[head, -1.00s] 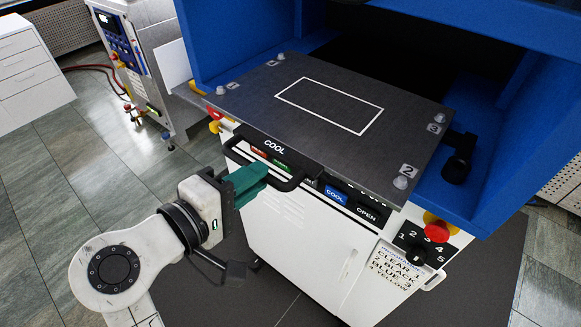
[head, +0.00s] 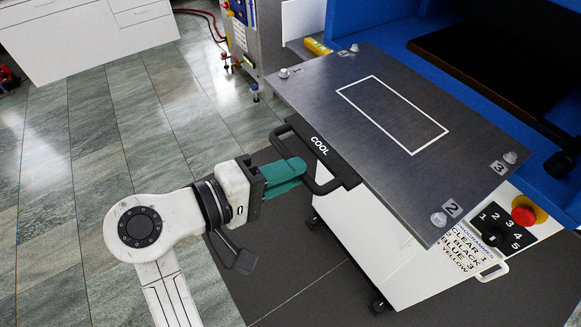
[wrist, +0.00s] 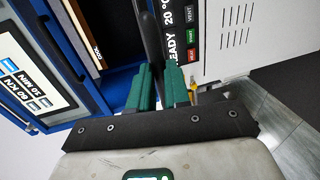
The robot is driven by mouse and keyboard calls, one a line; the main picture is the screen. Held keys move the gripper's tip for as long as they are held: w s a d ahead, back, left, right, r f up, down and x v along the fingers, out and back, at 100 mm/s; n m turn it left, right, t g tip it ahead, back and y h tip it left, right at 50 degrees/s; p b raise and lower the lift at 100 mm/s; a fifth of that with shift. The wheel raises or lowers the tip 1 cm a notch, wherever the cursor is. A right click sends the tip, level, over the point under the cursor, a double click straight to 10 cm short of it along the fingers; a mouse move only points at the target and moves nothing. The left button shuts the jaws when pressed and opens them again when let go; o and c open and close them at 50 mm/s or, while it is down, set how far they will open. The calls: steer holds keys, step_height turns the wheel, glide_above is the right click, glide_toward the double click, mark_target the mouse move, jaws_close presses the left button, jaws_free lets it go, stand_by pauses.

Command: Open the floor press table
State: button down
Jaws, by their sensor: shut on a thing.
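The press table (head: 397,120) is a dark grey plate with a white rectangle and numbered corner pins. It is slid well out of the blue press (head: 400,28), over the white cabinet (head: 372,245). A black bar handle (head: 310,160) marked COOL runs along its front edge. My gripper (head: 299,172), with green fingers, is shut on the handle's bar. In the wrist view the green fingers (wrist: 158,90) close around the dark bar (wrist: 152,40).
A red button (head: 524,214) and a numbered dial (head: 495,240) sit on the cabinet at right. A steel machine (head: 258,40) stands behind at the left. White drawers (head: 80,35) stand at far left.

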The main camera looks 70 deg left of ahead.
steer(key=shift+s+f, duration=0.2)
steer(key=shift+s, duration=0.1)
steer(key=c, duration=1.4)
jaws_free()
steer(key=shift+s+d+r, duration=0.1)
steer(key=b+v, duration=0.2)
steer(key=v, duration=0.8)
steer(key=shift+s, duration=0.35)
